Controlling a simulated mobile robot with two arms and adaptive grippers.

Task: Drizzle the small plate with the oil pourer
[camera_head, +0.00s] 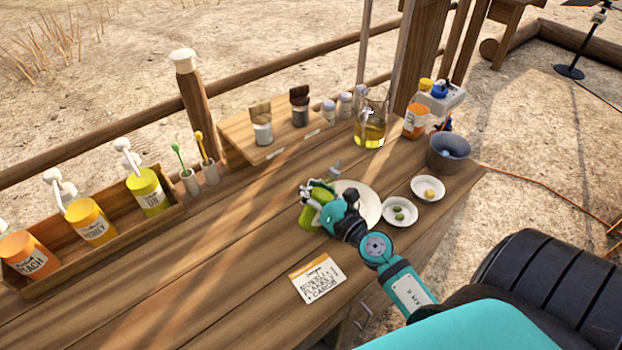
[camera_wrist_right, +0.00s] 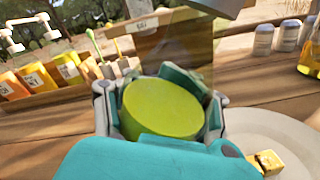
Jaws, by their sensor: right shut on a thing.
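My right gripper (camera_head: 327,205) is shut around a yellow-green rounded vessel, which I take to be the oil pourer (camera_head: 308,216). A small grey metal spout (camera_head: 335,168) shows just beyond the gripper in the head view. In the right wrist view the vessel's round green end (camera_wrist_right: 163,108) lies between the fingers. The white plate (camera_head: 369,205) is on the table right beside the gripper, partly hidden by it. It also shows in the wrist view (camera_wrist_right: 245,127), with yellow pieces (camera_wrist_right: 268,162) at its near side. I see no oil stream. My left gripper is out of view.
Two small dishes (camera_head: 400,222) (camera_head: 428,199) and a grey bowl (camera_head: 450,152) stand right of the plate. A glass oil jug (camera_head: 370,133) stands behind. A bottle rack (camera_head: 115,238) is at left, a card (camera_head: 317,279) in front. The left-middle tabletop is clear.

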